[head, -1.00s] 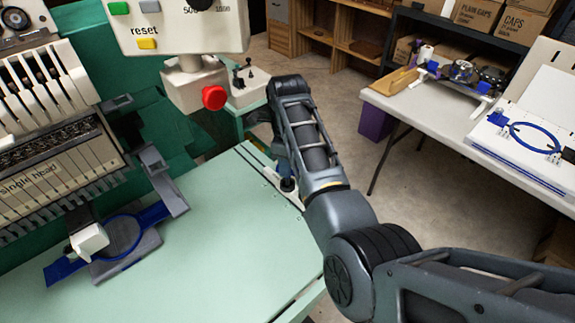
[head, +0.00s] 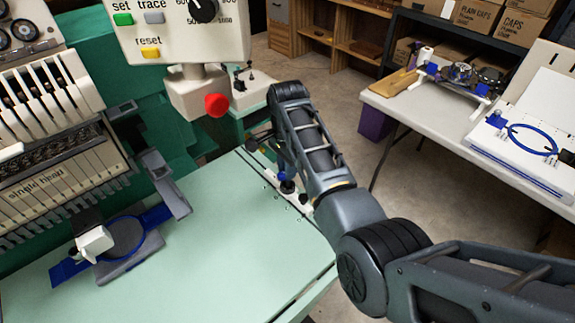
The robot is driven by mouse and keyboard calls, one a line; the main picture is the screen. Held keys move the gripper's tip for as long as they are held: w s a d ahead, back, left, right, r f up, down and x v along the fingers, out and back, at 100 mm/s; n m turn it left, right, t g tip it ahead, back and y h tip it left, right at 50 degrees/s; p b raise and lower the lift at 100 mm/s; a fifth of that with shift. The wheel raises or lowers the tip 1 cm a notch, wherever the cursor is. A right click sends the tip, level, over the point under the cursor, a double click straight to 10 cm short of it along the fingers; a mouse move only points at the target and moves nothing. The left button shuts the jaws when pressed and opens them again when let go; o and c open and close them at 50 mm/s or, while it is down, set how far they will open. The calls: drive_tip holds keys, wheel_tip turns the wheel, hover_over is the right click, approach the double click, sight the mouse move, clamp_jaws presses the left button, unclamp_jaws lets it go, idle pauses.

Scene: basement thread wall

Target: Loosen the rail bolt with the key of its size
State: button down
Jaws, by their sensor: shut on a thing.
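My gripper (head: 262,141) shows only in part, dark, just left of the far end of my arm. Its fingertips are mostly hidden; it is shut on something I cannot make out. Below it, a rail (head: 245,160) runs along the right edge of the pale green table. A white bracket (head: 298,200) with a black knob (head: 287,187) and a small blue part sits on that edge, partly behind my arm. Small bolt heads dot the edge, but I cannot tell which is the rail bolt. No key is clearly visible.
The green table top (head: 215,235) is clear in the middle. A machine head (head: 60,150) with a blue hoop (head: 125,232) stands at left. A control box (head: 185,30) with a red button (head: 217,105) hangs above. A white table (head: 425,110) stands at right.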

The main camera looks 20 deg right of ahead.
drive_tip(key=shift+d+f+n, duration=0.1)
drive_tip(key=shift+d+n, duration=0.25)
drive_tip(key=shift+n, duration=0.35)
drive_tip(key=c, duration=1.5)
unclamp_jaws()
drive_tip(key=shift+n, duration=0.4)
drive_tip(key=o, duration=0.6)
drive_tip(key=shift+a, duration=0.15)
drive_tip(key=shift+c, duration=0.2)
drive_tip(key=shift+w+r+b, duration=0.1)
drive_tip(key=shift+r+b, duration=0.4)
drive_tip(key=shift+r, duration=3.45)
